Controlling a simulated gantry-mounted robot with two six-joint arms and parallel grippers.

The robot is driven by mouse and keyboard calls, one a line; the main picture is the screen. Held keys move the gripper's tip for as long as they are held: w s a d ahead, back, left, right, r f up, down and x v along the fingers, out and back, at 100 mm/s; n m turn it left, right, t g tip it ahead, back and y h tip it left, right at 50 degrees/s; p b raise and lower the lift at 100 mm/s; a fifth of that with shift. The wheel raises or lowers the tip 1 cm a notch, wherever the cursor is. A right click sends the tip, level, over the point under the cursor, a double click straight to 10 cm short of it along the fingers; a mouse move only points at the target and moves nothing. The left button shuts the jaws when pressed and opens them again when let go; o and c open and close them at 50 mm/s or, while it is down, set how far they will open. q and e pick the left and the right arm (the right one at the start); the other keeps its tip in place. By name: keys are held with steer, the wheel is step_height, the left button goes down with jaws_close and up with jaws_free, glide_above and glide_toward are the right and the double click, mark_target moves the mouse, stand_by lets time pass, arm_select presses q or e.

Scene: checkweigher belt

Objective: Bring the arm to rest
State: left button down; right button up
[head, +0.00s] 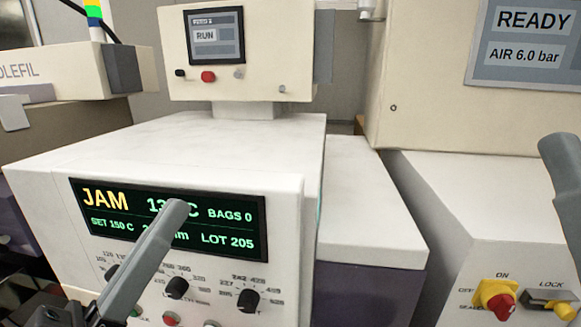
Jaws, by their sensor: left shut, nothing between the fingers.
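My left gripper (175,210) reaches in from the lower left in the head view. Its grey fingers are shut and empty, and they point up and to the right in front of the white machine's display panel (235,242). The fingers cover part of the readout; JAM, BAGS 0 and LOT 205 can be read. A grey finger-like part (564,180) at the right edge seems to belong to my right gripper. It is cut off by the frame, so its opening cannot be told.
Black dials (177,288) and buttons sit below the display, close to my left gripper. A control box (285,55) reading RUN stands behind. At right, a cream cabinet reads READY (535,20), above a red-and-yellow rotary switch (497,296) and a LOCK switch (548,302).

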arm_select(q)
steer(key=s+a+r+t+y+p, duration=0.3)
steer(key=s+a+r+t+y, duration=0.25)
steer(key=r+y, duration=0.45)
step_height(320, 180, up, 26)
steer(key=w+p, duration=0.1)
steer(key=p, duration=2.4)
steer(key=shift+a+f+h, duration=0.15)
steer(key=shift+a+h, duration=0.15)
steer(key=shift+a, duration=0.05)
